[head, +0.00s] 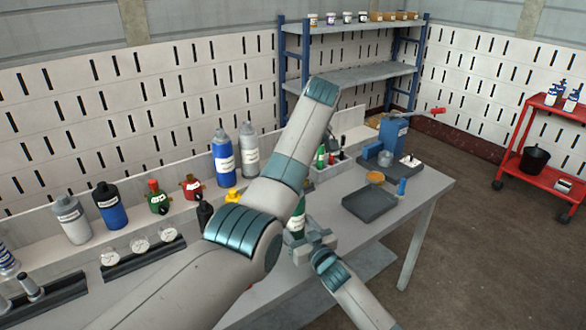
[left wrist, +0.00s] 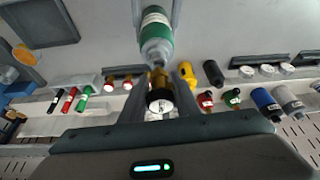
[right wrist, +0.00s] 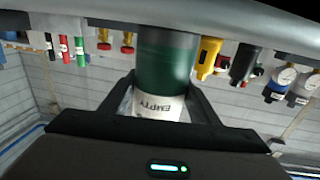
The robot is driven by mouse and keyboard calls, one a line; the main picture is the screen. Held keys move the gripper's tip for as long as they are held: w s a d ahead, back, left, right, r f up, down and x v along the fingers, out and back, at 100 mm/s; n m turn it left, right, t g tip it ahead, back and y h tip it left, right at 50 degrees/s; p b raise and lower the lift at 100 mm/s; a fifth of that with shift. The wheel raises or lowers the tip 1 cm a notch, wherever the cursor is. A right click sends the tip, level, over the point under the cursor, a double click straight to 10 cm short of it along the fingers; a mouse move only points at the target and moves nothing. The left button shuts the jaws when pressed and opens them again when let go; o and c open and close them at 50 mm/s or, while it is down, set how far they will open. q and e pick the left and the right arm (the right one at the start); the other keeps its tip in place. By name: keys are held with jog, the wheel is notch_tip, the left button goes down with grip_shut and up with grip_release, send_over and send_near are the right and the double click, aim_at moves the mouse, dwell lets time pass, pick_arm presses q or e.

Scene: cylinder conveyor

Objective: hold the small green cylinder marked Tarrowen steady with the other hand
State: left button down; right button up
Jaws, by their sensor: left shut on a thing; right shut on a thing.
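The small green cylinder (head: 297,222) stands at the bench's front edge in the head view, partly hidden by my left arm. My right gripper (head: 313,243) is shut around its body. In the right wrist view the cylinder (right wrist: 166,65) is between the fingers (right wrist: 163,100), its white label reading EMPTY upside down; no name is readable. In the left wrist view a brass regulator (left wrist: 158,80) with a white-faced gauge (left wrist: 161,106) sits at the end of the green cylinder (left wrist: 156,40). My left gripper (left wrist: 162,77) is shut on the regulator; the head view hides this gripper behind the arm.
Several bottles and cylinders, including a blue one (head: 222,160), line the back of the bench. A dark tray (head: 370,204) lies to the right, with a blue block-like device (head: 393,133) behind it. Loose gauges (head: 139,244) stand at left. A red cart (head: 545,150) stands apart.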

pick_arm(q)
jog(key=shift+r, duration=0.5)
jog(key=shift+r, duration=1.15)
jog(key=shift+r, duration=0.15)
jog(key=shift+r, duration=1.05)
jog(key=shift+r, duration=0.1)
jog(key=shift+r, duration=1.2)
pick_arm(e)
jog(key=o, duration=1.2)
jog(key=shift+o, duration=0.2)
